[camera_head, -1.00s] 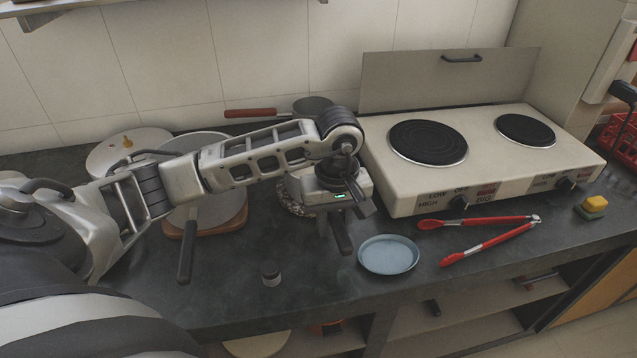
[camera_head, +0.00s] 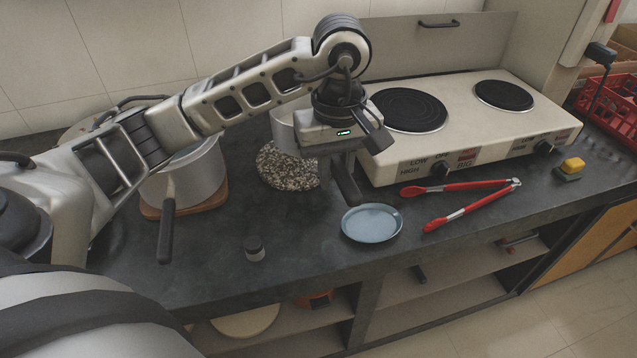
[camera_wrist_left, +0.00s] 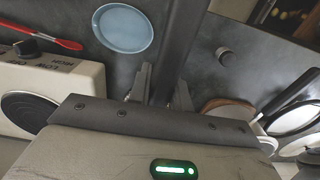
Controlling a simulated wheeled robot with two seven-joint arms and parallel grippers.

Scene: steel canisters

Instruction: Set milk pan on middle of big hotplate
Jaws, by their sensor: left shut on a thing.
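The milk pan (camera_head: 282,131) is a light grey pan, mostly hidden behind my left gripper in the head view. My left gripper (camera_head: 338,160) is shut on its dark handle, which points toward the front edge and also shows in the left wrist view (camera_wrist_left: 180,45). The pan appears to be held above a speckled stone trivet (camera_head: 287,172). The big hotplate (camera_head: 408,110) is the left black ring on the white cooker, bare and to the right of my gripper. It shows partly in the left wrist view (camera_wrist_left: 28,112). My right gripper is out of view.
A larger pot (camera_head: 192,175) stands on a wooden board at left. A blue plate (camera_head: 371,223), red tongs (camera_head: 462,187) and a small jar (camera_head: 254,248) lie in front. The small hotplate (camera_head: 503,95) is bare. The cooker's raised lid (camera_head: 430,50) stands behind.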

